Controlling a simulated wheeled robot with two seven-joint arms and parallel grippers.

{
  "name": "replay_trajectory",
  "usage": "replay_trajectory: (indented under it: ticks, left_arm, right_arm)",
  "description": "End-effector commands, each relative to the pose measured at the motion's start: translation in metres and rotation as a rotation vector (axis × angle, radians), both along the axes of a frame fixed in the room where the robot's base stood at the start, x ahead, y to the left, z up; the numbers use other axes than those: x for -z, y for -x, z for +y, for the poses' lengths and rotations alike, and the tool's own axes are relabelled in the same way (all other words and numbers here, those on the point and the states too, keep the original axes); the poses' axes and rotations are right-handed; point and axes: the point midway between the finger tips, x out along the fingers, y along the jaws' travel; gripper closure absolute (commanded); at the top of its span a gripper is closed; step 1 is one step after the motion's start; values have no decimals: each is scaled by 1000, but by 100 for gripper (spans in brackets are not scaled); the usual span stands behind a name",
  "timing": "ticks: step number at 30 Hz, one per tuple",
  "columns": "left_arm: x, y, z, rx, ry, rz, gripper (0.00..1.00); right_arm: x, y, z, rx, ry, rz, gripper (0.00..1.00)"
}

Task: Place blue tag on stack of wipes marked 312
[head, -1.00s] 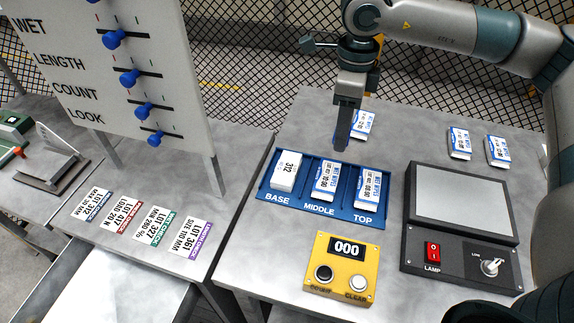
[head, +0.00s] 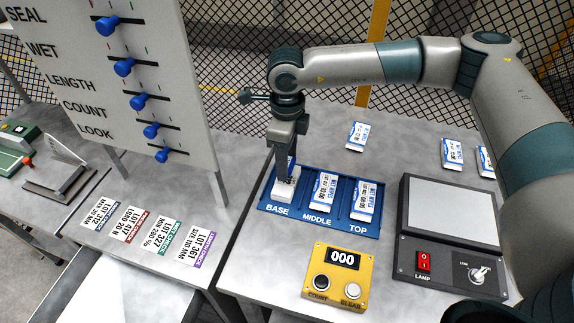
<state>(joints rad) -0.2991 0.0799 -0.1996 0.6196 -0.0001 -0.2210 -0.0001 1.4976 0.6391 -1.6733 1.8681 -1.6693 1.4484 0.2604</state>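A white stack marked 312 in the earlier frame stands in the BASE slot of the blue tray (head: 318,222). The stack (head: 286,190) is now partly covered by my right gripper (head: 285,178), whose fingers point down onto its top. A small blue patch (head: 291,162) shows beside the fingers. I cannot tell whether it is a tag or a pack's edge. The finger gap is hidden, so I cannot tell whether the gripper is open or shut. A blue-edged card reading LOT 312 (head: 99,213) lies on the left table. My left gripper is out of view.
Wipe packs fill the MIDDLE (head: 323,190) and TOP (head: 364,201) slots. A yellow counter (head: 337,277) reading 000 and a lamp box (head: 458,215) stand near the tray. Several loose packs lie behind. A slider board (head: 130,90) rises at left.

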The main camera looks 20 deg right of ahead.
Motion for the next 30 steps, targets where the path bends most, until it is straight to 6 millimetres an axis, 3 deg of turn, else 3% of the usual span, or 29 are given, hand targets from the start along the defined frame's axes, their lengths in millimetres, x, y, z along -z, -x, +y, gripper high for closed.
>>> replay_trajectory:
  ticks: [10,21,30]
  left_arm:
    - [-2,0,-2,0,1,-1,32]
    - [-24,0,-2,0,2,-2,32]
    - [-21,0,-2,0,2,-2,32]
  right_arm:
    - [2,0,0,1,0,1,72]
    - [38,0,0,1,0,1,72]
    - [41,0,0,0,0,0,72]
